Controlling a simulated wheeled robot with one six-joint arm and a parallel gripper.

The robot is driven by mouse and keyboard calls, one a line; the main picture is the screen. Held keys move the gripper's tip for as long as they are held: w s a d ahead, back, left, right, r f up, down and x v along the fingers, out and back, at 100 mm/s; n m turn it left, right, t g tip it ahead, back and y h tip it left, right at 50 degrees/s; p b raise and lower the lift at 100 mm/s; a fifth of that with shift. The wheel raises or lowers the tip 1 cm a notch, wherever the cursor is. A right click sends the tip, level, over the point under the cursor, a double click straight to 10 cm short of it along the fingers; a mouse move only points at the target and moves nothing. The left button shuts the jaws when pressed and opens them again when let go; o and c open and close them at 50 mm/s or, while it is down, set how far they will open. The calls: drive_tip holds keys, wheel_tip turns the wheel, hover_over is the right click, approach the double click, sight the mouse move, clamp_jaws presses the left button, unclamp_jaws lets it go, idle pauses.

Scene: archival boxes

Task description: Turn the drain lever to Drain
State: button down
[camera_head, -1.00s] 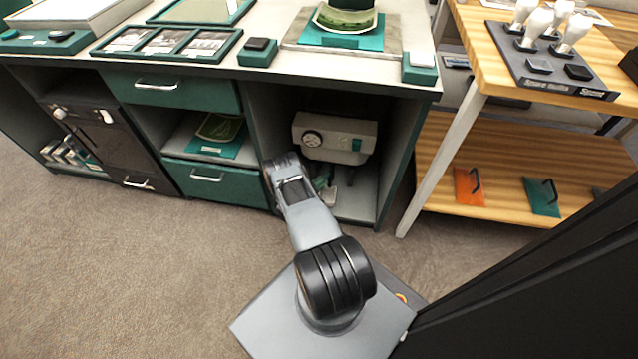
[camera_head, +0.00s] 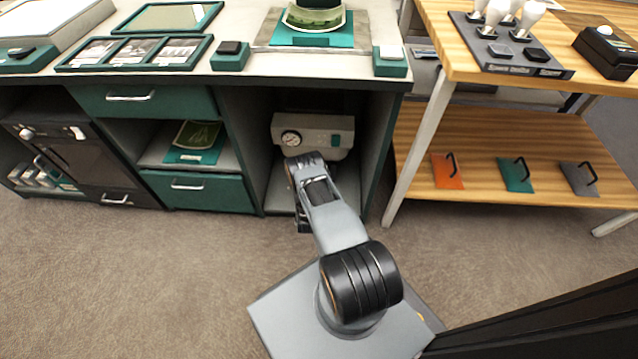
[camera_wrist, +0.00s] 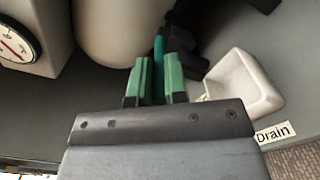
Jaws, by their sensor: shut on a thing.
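The drain lever (camera_wrist: 159,48) is a thin teal bar in the wrist view, below the rounded tank and dark fittings. My gripper (camera_wrist: 157,82) has its two green-padded fingers shut on it, one on each side. A small "Drain" label (camera_wrist: 273,132) is at the right, beside a pale open cup (camera_wrist: 246,86). In the head view the white unit (camera_head: 322,134) with a round gauge stands in the open cabinet bay. My arm reaches in front of that bay and hides the lever and my fingertips there.
The bay's right wall (camera_head: 381,150) and the drawers (camera_head: 198,190) on its left bound the space. A wooden shelf (camera_head: 480,185) with orange, teal and grey handled plates stands to the right. Carpet (camera_head: 140,275) is clear in front. The gauge (camera_wrist: 16,42) is close at the wrist view's left.

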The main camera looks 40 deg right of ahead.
idle(0.4)
drive_tip(key=c, duration=1.1)
unclamp_jaws()
drive_tip(key=shift+c, duration=0.2)
